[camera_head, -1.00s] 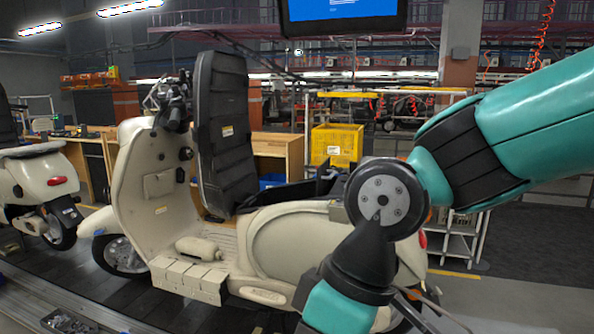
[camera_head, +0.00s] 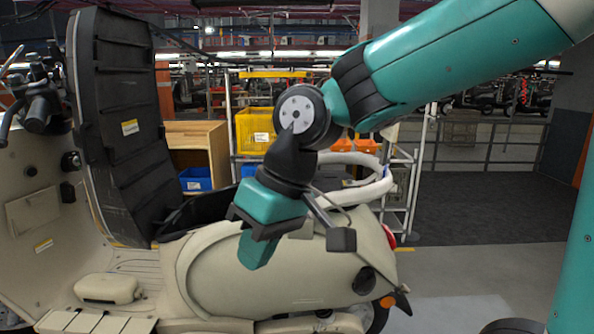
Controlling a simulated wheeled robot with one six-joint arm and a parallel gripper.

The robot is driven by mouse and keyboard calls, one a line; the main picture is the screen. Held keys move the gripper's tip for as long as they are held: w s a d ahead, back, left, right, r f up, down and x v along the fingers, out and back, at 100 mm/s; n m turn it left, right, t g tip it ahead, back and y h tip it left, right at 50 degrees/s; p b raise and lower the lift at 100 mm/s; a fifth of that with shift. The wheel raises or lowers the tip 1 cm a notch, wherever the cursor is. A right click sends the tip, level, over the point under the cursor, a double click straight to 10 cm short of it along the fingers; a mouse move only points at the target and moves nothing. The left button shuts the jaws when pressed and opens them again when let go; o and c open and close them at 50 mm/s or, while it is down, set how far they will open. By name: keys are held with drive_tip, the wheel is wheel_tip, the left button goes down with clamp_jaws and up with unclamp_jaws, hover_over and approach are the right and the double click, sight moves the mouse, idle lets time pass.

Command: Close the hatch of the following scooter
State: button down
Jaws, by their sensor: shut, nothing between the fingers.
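A cream scooter (camera_head: 240,275) fills the left and middle of the view. Its hatch (camera_head: 120,110), the tall dark underside of the seat, stands nearly upright and leans slightly left, hinged at the front of the seat opening. The open dark compartment (camera_head: 200,208) lies behind it, partly hidden by my arm. My gripper (camera_head: 258,248) points down in front of the scooter's rear body, right of the raised hatch and apart from it. It looks shut and empty; its fingertips are hard to make out.
The handlebar (camera_head: 40,100) is left of the hatch. A cream rear rail (camera_head: 375,185) rises behind my gripper. A yellow crate (camera_head: 255,130), a blue bin (camera_head: 196,180) and a wheeled rack (camera_head: 405,190) stand behind the scooter. The floor (camera_head: 490,230) at right is open.

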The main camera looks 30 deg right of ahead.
drive_tip(key=w+d+r+m+t+b, duration=0.1)
drive_tip(key=w+d+r+m+t, duration=0.15)
drive_tip(key=w+d, duration=0.6)
drive_tip(key=w+d+r+m+t, duration=0.1)
drive_tip(key=w+d+m, duration=0.4)
drive_tip(key=w, duration=0.7)
drive_tip(key=w+d+m+t+h+b, duration=0.1)
drive_tip(key=w+d, duration=0.2)
drive_tip(key=d, duration=0.6)
drive_tip(key=w+d+m+t+h, duration=0.15)
drive_tip(key=w+d, duration=0.25)
drive_tip(key=d, duration=0.5)
drive_tip(key=shift+g, duration=0.5)
drive_tip(key=p+x, duration=0.1)
drive_tip(key=x, duration=0.7)
drive_tip(key=shift+w, duration=0.2)
drive_tip(key=shift+w+a+f+p, duration=0.35)
drive_tip(key=shift+w+a+p, duration=0.25)
drive_tip(key=shift+a, duration=0.3)
drive_tip(key=shift+w+a+f+p, duration=0.35)
drive_tip(key=shift+w+a+p, duration=0.1)
drive_tip(key=shift+w+a, duration=0.35)
drive_tip(key=shift+r, duration=0.1)
